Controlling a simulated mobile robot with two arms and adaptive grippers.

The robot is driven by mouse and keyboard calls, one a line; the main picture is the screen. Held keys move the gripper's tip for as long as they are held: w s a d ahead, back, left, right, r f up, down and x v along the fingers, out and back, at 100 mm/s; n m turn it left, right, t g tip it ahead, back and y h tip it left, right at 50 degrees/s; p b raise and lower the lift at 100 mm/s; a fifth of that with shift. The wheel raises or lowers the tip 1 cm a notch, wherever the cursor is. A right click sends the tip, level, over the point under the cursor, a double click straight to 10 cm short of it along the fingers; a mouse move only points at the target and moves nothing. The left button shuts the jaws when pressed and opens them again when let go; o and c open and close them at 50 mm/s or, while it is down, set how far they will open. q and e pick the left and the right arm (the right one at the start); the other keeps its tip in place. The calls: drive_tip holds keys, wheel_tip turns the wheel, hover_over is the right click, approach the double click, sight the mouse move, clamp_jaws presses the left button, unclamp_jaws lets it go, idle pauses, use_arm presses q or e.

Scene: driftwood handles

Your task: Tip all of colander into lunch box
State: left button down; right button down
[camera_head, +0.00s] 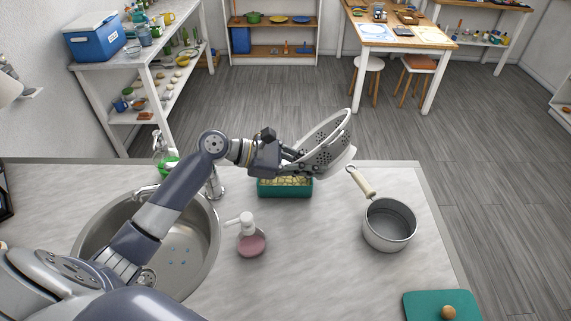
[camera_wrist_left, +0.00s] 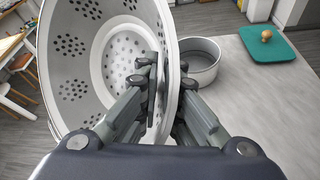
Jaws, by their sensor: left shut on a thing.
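The pale grey colander (camera_head: 328,146) is tilted steeply on its side above the counter. It also shows large in the left wrist view (camera_wrist_left: 85,55), and the part of its inside I see there is bare. My left gripper (camera_head: 290,158) is shut on the colander's rim; its fingers (camera_wrist_left: 163,95) straddle the wall in the left wrist view. The green lunch box (camera_head: 285,191) stands on the counter below the gripper and colander, with pale yellowish pieces in it. Its far side is partly hidden by the gripper. My right gripper is not seen.
A saucepan (camera_head: 389,225) with a wooden handle stands right of the lunch box. A soap dispenser (camera_head: 251,237) stands in front of it, beside the sink (camera_head: 185,245). A green board (camera_head: 432,305) with a small brown round thing lies at front right. The middle counter is clear.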

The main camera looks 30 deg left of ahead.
use_arm(q)
drive_tip(key=shift+d+f+m+y, duration=1.4)
drive_tip(key=shift+d+f+y, duration=1.9)
drive_tip(key=shift+f, duration=0.7)
wheel_tip(320, 180, up, 7)
drive_tip(key=d+y, duration=0.1)
drive_tip(key=shift+d+f+m, duration=0.15)
drive_tip(key=shift+d+m, duration=0.2)
drive_tip(key=shift+m, duration=0.05)
drive_tip(key=shift+s+f, duration=0.1)
drive_tip(key=shift+s, duration=0.05)
